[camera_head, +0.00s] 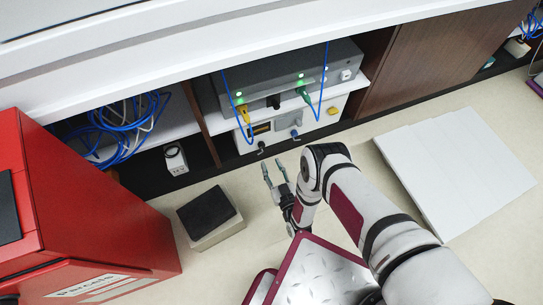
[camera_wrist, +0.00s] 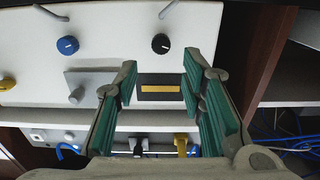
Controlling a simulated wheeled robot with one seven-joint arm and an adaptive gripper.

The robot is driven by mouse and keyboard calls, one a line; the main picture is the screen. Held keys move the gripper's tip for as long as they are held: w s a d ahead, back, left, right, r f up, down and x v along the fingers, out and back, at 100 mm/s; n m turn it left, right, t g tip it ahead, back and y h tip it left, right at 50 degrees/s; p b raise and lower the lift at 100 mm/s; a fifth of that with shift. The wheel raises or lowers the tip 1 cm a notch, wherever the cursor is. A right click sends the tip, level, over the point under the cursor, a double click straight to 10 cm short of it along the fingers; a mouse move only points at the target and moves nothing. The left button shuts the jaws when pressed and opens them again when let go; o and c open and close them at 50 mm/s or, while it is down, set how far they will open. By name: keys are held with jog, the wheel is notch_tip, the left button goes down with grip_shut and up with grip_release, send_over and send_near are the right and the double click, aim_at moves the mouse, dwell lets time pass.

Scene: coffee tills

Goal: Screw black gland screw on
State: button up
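The black gland screw (camera_wrist: 160,43) is a round black cap on the front of a white box (camera_wrist: 110,30). It sits beyond the fingertips in the wrist view, near the middle, with a grey cable stub. In the head view the black gland screw (camera_head: 262,146) is small, low on the box's front. My gripper (camera_head: 273,163) is close in front of the box, fingers pointing at it. In the wrist view my gripper (camera_wrist: 160,70) is open, with nothing between its green finger pads. I cannot tell how far the black gland screw is screwed on.
A blue gland screw (camera_wrist: 68,46) sits beside the black one, and a grey knob (camera_wrist: 90,82) is nearby. A grey device (camera_head: 290,78) with plugged cables rests on the shelf above. A red cabinet (camera_head: 90,215), a black-topped box (camera_head: 210,215) and a white panel (camera_head: 455,170) stand around.

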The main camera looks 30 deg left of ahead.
aim_at(262, 146)
jog(key=b+x, duration=0.2)
jog(key=x, duration=0.6)
jog(key=shift+w+a+f, duration=0.1)
jog(key=shift+w+a, duration=0.1)
jog(key=shift+a, duration=0.2)
grip_shut()
jog(key=m, duration=0.4)
jog(key=shift+d, duration=0.15)
jog(key=m, duration=0.4)
jog(key=shift+m, duration=0.4)
jog(key=m, duration=0.4)
jog(key=shift+m, duration=0.3)
jog(key=m, duration=1.6)
jog(key=shift+m, duration=0.3)
jog(key=m, duration=0.9)
jog(key=shift+c, duration=0.3)
grip_release()
jog(key=shift+o, duration=0.2)
